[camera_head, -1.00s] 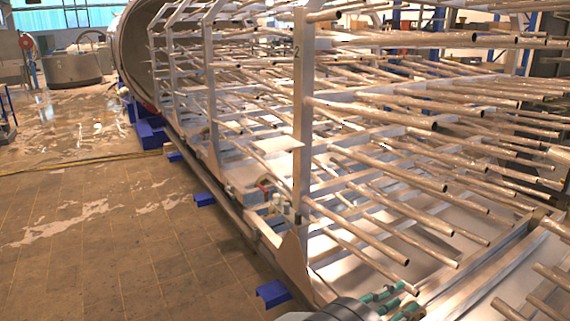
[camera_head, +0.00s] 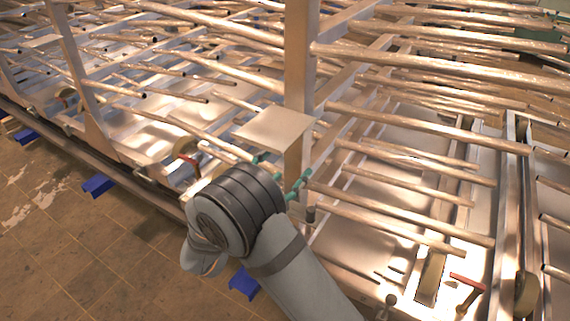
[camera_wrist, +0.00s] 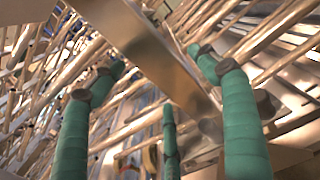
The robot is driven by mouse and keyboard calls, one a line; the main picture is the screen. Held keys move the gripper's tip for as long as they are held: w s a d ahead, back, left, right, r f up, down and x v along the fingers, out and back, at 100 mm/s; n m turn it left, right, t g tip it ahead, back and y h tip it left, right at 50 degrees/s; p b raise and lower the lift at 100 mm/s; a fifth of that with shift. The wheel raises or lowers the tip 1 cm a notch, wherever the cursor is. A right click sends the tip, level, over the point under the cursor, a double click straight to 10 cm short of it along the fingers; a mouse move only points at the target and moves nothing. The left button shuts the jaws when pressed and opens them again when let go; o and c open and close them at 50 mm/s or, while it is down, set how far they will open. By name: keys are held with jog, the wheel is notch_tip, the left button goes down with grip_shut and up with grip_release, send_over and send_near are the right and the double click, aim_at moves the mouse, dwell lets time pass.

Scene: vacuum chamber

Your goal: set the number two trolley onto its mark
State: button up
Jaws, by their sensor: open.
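The trolley is a long metal rack of many horizontal rods; its near upright post (camera_head: 300,75) stands in the upper middle of the head view. No number is readable on it now. My gripper (camera_head: 283,170) has green fingers, at the foot of this post, just below a flat metal plate (camera_head: 275,128). In the wrist view my gripper (camera_wrist: 155,65) is open, with green fingers spread on both sides of a broad metal bar (camera_wrist: 150,50), likely the post. I cannot tell whether any finger touches it. No floor mark can be made out.
Blue blocks (camera_head: 97,185) stand on the floor along the rack's lower rail. A red lever (camera_head: 467,281) and a wheel (camera_head: 526,295) are at the lower right. Rods jut out close around my gripper. Open tiled floor (camera_head: 80,260) lies at the lower left.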

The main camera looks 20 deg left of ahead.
jog(key=shift+w+a, duration=0.2)
jog(key=shift+w, duration=0.05)
jog(key=shift+s+d+r, duration=0.1)
jog(key=shift+d+r, duration=0.05)
jog(key=shift+d, duration=0.1)
jog(key=shift+c, duration=0.6)
jog(key=shift+a, duration=0.1)
jog(key=c, duration=1.5)
jog(key=shift+c, duration=0.3)
jog(key=shift+c, duration=0.2)
